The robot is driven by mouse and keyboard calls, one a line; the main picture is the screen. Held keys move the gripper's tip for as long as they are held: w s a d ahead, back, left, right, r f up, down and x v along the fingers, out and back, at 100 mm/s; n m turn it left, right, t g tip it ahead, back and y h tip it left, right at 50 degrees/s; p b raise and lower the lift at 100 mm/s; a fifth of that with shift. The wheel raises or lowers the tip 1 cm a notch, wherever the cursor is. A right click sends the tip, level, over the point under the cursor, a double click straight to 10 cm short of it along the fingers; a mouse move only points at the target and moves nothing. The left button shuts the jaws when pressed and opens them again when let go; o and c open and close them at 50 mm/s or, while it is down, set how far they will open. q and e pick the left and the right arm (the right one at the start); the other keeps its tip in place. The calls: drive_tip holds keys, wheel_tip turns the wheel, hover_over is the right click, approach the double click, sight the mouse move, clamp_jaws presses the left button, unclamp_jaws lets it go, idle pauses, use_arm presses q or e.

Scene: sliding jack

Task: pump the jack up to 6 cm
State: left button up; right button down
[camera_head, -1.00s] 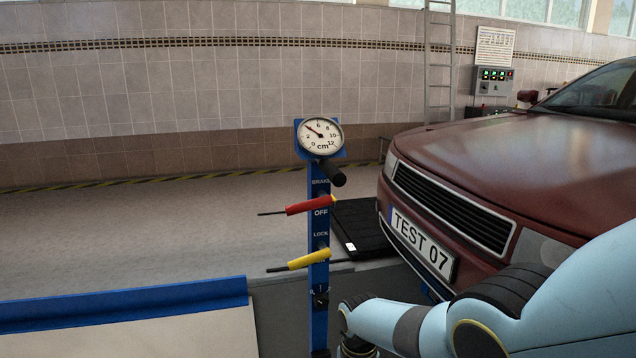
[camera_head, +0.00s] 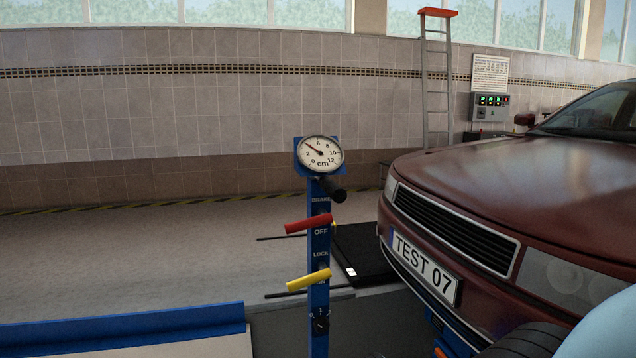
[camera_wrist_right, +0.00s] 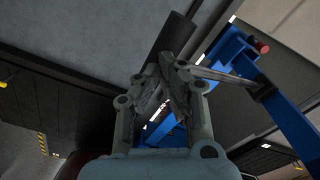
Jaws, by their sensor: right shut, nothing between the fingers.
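The jack's blue post (camera_head: 319,225) stands in the middle of the head view. Its round cm gauge (camera_head: 320,154) has the needle pointing up-left, at about 4. A black handle (camera_head: 334,190) sticks out just below the gauge. A red BRAKE/OFF lever (camera_head: 308,223) and a yellow lever (camera_head: 308,280) sit lower on the post. In the right wrist view my right gripper (camera_wrist_right: 163,72) is shut and empty, close to a black bar (camera_wrist_right: 178,35); I cannot tell if they touch. A metal rod (camera_wrist_right: 222,78) runs beside the fingers to a blue frame (camera_wrist_right: 285,115). My left gripper is out of view.
A dark red car (camera_head: 510,200) with plate TEST 07 fills the right side. A blue-edged ramp (camera_head: 120,325) lies at the lower left. A ladder (camera_head: 436,90) and control box (camera_head: 490,106) stand by the wall.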

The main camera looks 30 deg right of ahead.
use_arm(q)
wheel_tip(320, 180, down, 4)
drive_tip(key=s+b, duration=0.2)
drive_tip(key=b, duration=0.2)
use_arm(e)
wheel_tip(320, 180, down, 6)
drive_tip(key=s+f, duration=0.1)
drive_tip(key=s, duration=0.1)
drive_tip(key=r+p, duration=0.1)
drive_tip(key=r, duration=0.1)
drive_tip(key=w+r+p, duration=0.1)
drive_tip(key=r+p, duration=0.1)
drive_tip(key=r, duration=0.1)
drive_tip(key=w+r+p, duration=0.1)
drive_tip(key=r+p, duration=0.1)
drive_tip(key=r, duration=0.1)
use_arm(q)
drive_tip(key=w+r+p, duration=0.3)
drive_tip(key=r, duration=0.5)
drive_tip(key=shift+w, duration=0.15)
use_arm(e)
drive_tip(key=w+d+r, duration=0.1)
drive_tip(key=w+r, duration=0.3)
drive_tip(key=r, duration=0.3)
